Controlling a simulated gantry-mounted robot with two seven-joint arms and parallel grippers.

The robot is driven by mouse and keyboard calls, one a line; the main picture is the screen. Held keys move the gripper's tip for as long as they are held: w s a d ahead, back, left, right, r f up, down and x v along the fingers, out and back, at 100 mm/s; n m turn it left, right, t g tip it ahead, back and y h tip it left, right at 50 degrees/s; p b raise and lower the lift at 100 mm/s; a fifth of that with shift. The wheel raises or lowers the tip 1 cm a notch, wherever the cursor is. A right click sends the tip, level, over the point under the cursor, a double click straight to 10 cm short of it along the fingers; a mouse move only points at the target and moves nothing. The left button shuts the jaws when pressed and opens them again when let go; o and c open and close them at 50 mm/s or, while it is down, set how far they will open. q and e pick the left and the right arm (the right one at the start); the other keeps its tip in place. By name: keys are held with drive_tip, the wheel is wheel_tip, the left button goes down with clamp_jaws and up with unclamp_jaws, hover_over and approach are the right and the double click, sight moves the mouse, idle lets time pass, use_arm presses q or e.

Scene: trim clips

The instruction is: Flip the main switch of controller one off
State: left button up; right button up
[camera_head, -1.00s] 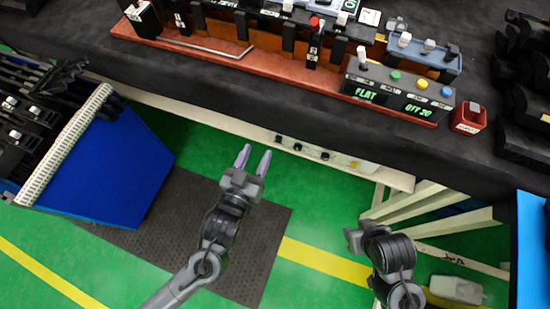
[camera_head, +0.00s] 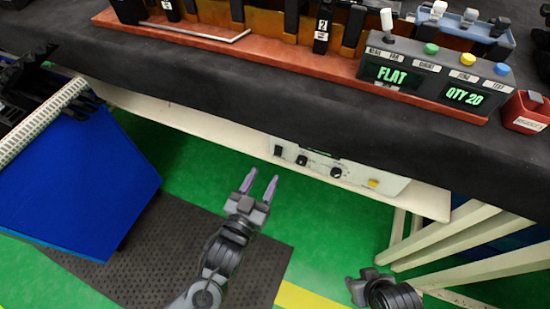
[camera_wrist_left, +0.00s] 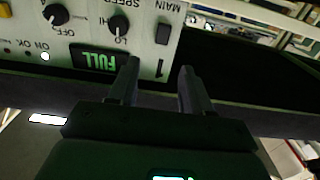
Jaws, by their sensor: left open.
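The controller (camera_head: 320,168) is a pale panel under the table's front edge, with black knobs and a yellow button. Its main switch (camera_head: 278,151) is the small dark rocker at the panel's left end. In the left wrist view this switch (camera_wrist_left: 163,34) sits beside the label MAIN, near a lit FULL display (camera_wrist_left: 98,60). I cannot tell which way the rocker is tipped. My left gripper (camera_head: 262,180) is open and empty, below and in front of the switch, apart from it. My right gripper (camera_head: 368,288) is low at the right; its fingers cannot be made out.
The dark table (camera_head: 270,100) overhangs the panel and bears a red tray with a FLAT / QTY 20 box (camera_head: 430,75). A blue bin (camera_head: 80,175) stands at the left, and pale table legs (camera_head: 470,235) at the right.

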sight(278, 148)
use_arm(q)
drive_tip(key=b+x, duration=0.3)
drive_tip(key=x, duration=0.5)
drive_tip(key=shift+a+b, duration=0.1)
drive_tip(key=shift+b, duration=0.3)
drive_tip(key=shift+w, duration=0.3)
drive_tip(key=shift+c, duration=0.3)
